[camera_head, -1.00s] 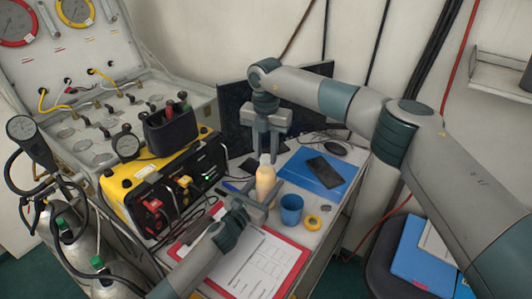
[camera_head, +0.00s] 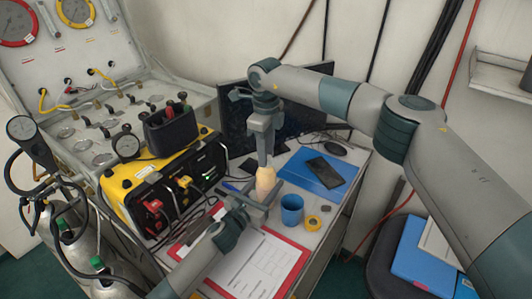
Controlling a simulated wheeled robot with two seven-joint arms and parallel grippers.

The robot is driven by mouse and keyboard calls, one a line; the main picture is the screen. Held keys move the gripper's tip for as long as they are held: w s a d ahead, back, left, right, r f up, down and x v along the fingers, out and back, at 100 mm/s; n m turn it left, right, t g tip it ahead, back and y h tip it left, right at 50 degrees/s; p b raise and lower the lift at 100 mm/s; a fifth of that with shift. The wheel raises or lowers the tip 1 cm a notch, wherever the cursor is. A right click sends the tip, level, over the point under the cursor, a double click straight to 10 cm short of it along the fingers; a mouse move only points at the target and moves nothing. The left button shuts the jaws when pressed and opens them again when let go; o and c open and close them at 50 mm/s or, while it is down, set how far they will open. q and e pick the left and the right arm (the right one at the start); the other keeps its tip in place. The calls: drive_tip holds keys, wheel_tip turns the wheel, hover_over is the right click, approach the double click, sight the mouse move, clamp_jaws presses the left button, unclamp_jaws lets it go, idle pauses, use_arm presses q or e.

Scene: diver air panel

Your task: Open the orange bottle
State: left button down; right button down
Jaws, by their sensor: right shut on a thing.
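The orange bottle (camera_head: 265,183) is pale orange and stands upright over the desk beside the blue cup. My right gripper (camera_head: 265,161) comes down from above and is shut on the bottle's top, hiding its cap. My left gripper (camera_head: 256,203) reaches in from the lower left, low at the bottle's near side, with a finger showing to the bottle's right. Whether its fingers press on the bottle is too small to tell. The bottle's base is hidden behind the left gripper.
A red clipboard (camera_head: 292,264) lies in front. A blue folder with a dark phone (camera_head: 325,171) lies behind right. The yellow case (camera_head: 128,192) stands left.

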drive_tip(key=n, duration=1.9)
drive_tip(key=shift+r, duration=0.25)
drive_tip(key=shift+r, duration=0.75)
drive_tip(key=shift+r, duration=0.25)
drive_tip(key=shift+r, duration=1.95)
use_arm(q)
drive_tip(key=c, duration=0.7)
unclamp_jaws()
drive_tip(key=shift+c, duration=0.2)
